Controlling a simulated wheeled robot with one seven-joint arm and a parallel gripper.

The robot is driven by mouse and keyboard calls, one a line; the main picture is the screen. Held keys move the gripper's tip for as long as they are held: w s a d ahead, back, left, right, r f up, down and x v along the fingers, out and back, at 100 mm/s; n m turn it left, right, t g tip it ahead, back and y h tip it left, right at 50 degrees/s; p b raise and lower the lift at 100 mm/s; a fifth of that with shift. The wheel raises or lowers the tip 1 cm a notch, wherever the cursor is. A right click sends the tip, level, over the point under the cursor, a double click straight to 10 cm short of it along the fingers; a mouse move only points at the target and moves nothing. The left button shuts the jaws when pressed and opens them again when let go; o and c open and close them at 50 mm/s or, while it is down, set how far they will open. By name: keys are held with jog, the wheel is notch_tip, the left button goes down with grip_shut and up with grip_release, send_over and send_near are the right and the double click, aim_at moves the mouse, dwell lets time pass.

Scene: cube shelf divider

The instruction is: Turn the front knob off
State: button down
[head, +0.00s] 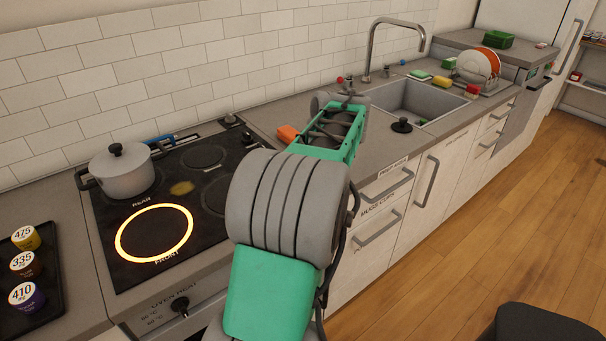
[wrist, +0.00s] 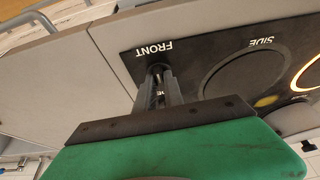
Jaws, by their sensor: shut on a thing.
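The front knob (wrist: 156,70) is a dark knob at the corner of the black hob, beside the word FRONT in the wrist view. My gripper (wrist: 160,88) has its two fingers around it and is shut on it. The fingers hide most of the knob, so its pointer angle cannot be read. In the head view my arm hides the knob and my fingertips. The front burner (head: 154,233) glows bright orange on the hob (head: 121,272). Its glowing ring also shows at the right edge of the wrist view (wrist: 306,76).
A lidded grey pot (head: 122,178) stands on the rear burner. An oven knob (head: 180,305) is on the front panel. A dark tray (head: 52,318) with several cups lies at left. The sink (head: 420,100) is at right.

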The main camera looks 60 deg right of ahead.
jog(key=c, duration=1.4)
grip_release()
jog(key=shift+c, duration=0.2)
jog(key=p+v, duration=0.1)
jog(key=v, duration=0.7)
